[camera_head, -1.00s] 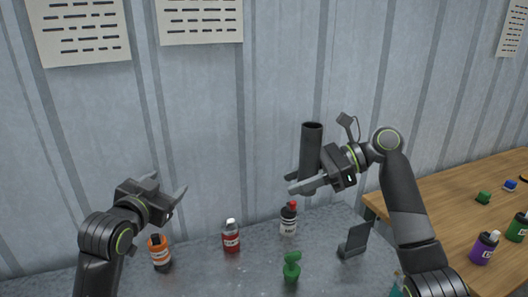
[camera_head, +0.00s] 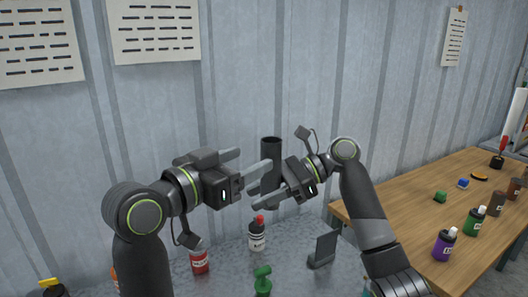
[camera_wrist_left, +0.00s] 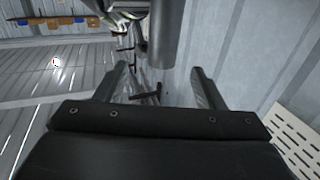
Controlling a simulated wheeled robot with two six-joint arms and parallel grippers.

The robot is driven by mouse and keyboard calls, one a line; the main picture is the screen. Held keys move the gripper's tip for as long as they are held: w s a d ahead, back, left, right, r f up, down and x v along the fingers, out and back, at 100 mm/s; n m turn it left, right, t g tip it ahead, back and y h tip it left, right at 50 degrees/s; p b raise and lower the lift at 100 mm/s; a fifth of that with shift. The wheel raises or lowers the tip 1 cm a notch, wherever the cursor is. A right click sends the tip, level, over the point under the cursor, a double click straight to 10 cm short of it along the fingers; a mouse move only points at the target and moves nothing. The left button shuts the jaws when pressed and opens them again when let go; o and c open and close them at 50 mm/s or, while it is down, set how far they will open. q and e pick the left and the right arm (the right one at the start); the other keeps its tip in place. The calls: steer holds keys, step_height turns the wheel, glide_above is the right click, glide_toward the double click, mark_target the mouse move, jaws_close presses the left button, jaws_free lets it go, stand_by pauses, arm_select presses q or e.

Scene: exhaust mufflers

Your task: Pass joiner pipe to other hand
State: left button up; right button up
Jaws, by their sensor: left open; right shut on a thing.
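The joiner pipe (camera_head: 271,152) is a dark upright cylinder in the middle of the head view, held above the grey table. My right gripper (camera_head: 268,192) is shut on its lower part from the right. My left gripper (camera_head: 254,162) is open and comes from the left, its fingers close to the pipe. In the left wrist view the pipe (camera_wrist_left: 166,35) lies ahead, roughly between the two open fingertips (camera_wrist_left: 160,72).
On the grey table (camera_head: 225,280) below stand a red bottle (camera_head: 200,262), a white bottle with a red cap (camera_head: 257,236), a green object (camera_head: 263,280) and a dark stand (camera_head: 323,250). A wooden table (camera_head: 410,205) with several bottles is on the right.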

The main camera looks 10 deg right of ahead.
mark_target(265, 152)
arm_select(q)
steer(key=x, duration=0.8)
steer(key=shift+c, duration=0.2)
steer(key=c, duration=1)
steer(key=shift+s, duration=0.1)
steer(key=shift+c, duration=0.7)
arm_select(e)
steer(key=o, duration=1.2)
steer(key=shift+d, duration=0.15)
